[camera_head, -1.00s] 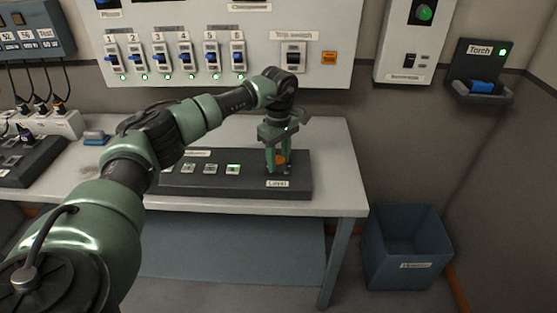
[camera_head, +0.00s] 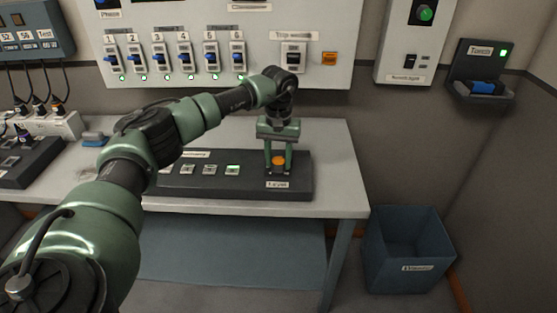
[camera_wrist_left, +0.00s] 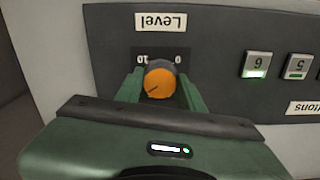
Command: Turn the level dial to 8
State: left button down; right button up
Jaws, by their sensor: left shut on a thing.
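The level dial is an orange knob (camera_head: 279,160) at the right end of the dark desk panel (camera_head: 200,188). My left gripper (camera_head: 279,167) points down over it, with one finger on each side, shut on the knob. In the left wrist view the dial (camera_wrist_left: 160,80) sits between the green fingers, and my left gripper (camera_wrist_left: 160,90) frames it. That view is upside down: the "Level" label (camera_wrist_left: 161,21) is above, "10" is left of the dial and "0" right. A dark pointer line on the knob points to the lower left of the picture. My right gripper is not in view.
Several lit buttons (camera_head: 232,170) run left of the dial on the same panel. A wall panel with a row of switches (camera_head: 184,57) stands behind. A blue bin (camera_head: 408,250) is on the floor at the right. The desk (camera_head: 335,150) is clear right of the panel.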

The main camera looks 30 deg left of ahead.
aim_at(279, 160)
pick_arm(q)
jog(key=m, duration=0.5)
jog(key=shift+w+r, duration=0.1)
jog(key=shift+r, duration=0.05)
jog(key=shift+m, duration=0.3)
dwell(0.3)
jog(key=c, duration=0.9)
grip_release()
notch_tip(279, 160, up, 8)
jog(key=shift+f+b, duration=0.15)
jog(key=shift+b, duration=0.4)
